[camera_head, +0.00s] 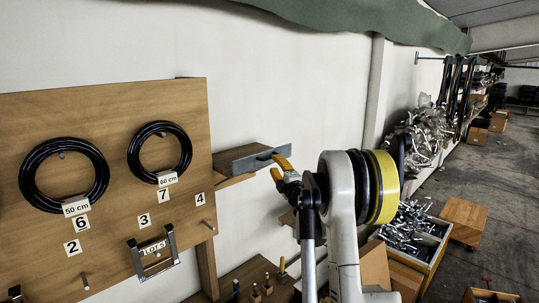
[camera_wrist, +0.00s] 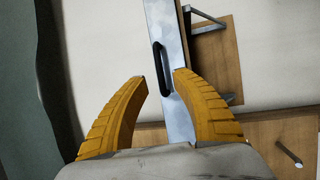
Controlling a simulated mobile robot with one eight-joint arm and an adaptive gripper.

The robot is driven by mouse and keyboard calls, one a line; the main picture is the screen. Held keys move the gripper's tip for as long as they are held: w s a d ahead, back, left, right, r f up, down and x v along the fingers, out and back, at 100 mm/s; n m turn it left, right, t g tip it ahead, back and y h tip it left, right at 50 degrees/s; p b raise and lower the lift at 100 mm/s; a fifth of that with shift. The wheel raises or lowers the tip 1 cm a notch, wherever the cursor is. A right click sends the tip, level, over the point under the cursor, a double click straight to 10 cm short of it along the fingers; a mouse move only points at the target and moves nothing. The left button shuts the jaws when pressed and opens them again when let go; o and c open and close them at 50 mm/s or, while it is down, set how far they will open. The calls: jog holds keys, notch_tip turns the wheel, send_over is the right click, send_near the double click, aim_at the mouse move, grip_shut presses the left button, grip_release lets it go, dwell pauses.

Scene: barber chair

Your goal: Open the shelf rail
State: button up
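The shelf rail (camera_head: 250,162) is a flat grey metal strip along the front of a small wooden shelf on the wall, in the middle of the head view. In the wrist view the rail (camera_wrist: 163,22) runs from top to bottom, with a dark slot-shaped handle (camera_wrist: 161,68) in it. My gripper (camera_wrist: 161,76) has two yellow ribbed fingers. They are open, with the tips on either side of the handle's lower part. Whether the tips touch the rail, I cannot tell. In the head view my gripper (camera_head: 278,168) is at the rail's right part.
A wooden pegboard (camera_head: 110,200) with black hose coils (camera_head: 64,175) stands at left. Bins of metal parts (camera_head: 412,228) and a wooden box (camera_head: 463,220) are at right. Small tools (camera_head: 267,285) stand on a lower shelf. The wrist view also shows a bracketed wooden shelf (camera_wrist: 212,60).

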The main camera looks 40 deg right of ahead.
aim_at(270, 158)
jog(key=p+x, duration=0.1)
jog(key=x, duration=0.4)
jog(key=shift+w+d, duration=0.15)
jog(key=shift+w, duration=0.2)
grip_shut()
